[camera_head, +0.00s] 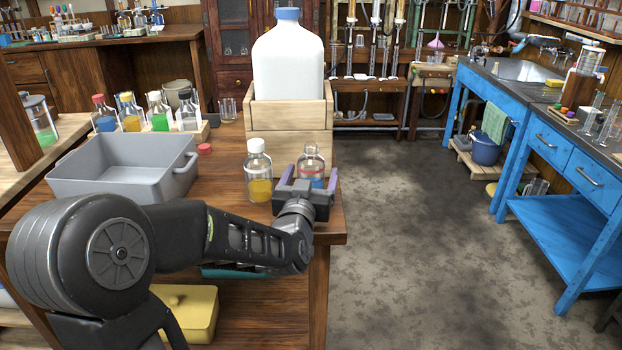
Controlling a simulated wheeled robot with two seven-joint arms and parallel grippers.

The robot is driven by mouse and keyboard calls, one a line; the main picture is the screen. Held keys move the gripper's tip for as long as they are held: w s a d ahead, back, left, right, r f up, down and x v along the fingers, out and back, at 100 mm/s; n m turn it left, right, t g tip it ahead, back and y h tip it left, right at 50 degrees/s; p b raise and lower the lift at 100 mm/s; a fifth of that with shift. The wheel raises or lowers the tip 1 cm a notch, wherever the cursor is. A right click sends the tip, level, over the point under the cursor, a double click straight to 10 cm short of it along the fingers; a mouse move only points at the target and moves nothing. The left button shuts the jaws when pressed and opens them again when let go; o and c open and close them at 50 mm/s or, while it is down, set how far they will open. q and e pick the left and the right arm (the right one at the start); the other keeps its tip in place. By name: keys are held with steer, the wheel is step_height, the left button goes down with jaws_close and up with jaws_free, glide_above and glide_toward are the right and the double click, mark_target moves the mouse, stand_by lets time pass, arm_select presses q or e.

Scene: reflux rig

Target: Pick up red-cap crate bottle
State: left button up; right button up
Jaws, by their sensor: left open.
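A bottle with a red cap and blue liquid (105,122) stands at the left end of a row of bottles in a low wooden crate (203,131), behind the grey bin. My left gripper (309,180) is open, far to the right of it, at the table's front right corner. Its fingers are directly in front of or around a clear bottle without a visible cap (311,155); I cannot tell which. That bottle has bluish contents and is partly hidden by the gripper. My right gripper is not in view.
A white-capped bottle with yellow liquid (259,172) stands just left of my gripper. A grey bin (120,184) fills the table's left. A loose red cap (205,149) lies beside it. A large white jug (288,58) stands in a wooden box (289,117) behind.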

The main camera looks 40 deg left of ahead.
arm_select(q)
steer(key=c, duration=1.7)
steer(key=shift+r, duration=0.25)
steer(key=shift+r+p, duration=1.35)
steer(key=shift+r, duration=3.45)
steer(key=shift+d, duration=0.1)
